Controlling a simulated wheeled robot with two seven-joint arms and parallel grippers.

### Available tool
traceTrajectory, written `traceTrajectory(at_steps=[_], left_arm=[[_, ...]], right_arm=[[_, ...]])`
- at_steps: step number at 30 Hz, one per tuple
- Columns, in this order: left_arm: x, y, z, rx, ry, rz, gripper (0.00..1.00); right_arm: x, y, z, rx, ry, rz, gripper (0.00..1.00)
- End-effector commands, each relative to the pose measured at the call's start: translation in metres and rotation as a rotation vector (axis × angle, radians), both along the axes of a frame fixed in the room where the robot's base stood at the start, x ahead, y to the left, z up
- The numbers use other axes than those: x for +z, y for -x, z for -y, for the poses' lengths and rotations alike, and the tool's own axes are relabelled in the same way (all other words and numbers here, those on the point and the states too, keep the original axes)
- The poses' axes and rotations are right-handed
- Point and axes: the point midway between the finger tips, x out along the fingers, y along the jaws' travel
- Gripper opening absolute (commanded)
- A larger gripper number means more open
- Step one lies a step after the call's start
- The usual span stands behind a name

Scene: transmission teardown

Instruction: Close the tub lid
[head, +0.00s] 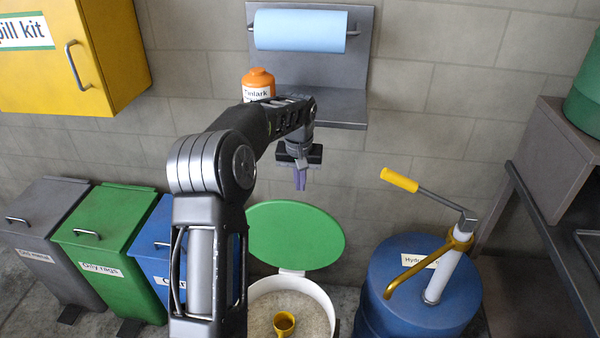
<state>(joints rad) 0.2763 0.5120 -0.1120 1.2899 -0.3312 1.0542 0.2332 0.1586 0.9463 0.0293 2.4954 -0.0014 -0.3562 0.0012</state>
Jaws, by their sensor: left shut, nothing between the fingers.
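The green tub lid (296,237) stands open, tilted up behind the white tub (323,299). A hinge piece joins it to the tub's back rim. The tub holds pale granular material, and a yellow scoop (284,322) sits in it. My left gripper (300,181) is shut and empty, pointing down above the lid's upper edge, apart from it as far as I can tell. My left arm hides the left side of the tub and part of the lid's left edge. My right gripper is not in view.
A blue drum (385,285) with a hand pump (440,270) stands close to the tub's right. Grey, green (105,235) and blue bins stand at left. A wall shelf (345,115) with an orange-capped bottle (258,84) is behind my arm.

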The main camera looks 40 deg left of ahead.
Motion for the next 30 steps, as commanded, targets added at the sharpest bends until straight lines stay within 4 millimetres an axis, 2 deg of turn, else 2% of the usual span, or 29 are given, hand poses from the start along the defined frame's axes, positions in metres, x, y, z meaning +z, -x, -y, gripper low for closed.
traceTrajectory(at_steps=[6, 8, 15, 30], left_arm=[[-0.045, -0.006, -0.004, 0.0, 0.001, -0.004, 0.0], [-0.039, 0.002, 0.001, -0.001, 0.001, 0.0, 0.0], [-0.036, 0.024, 0.014, 0.0, 0.0, 0.0, 0.0], [-0.037, 0.028, 0.015, 0.0, -0.001, 0.003, 0.0]], right_arm=[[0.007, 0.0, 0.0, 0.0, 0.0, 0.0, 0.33], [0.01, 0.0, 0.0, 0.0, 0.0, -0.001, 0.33], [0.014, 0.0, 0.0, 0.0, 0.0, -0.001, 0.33], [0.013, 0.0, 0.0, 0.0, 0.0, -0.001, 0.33]])
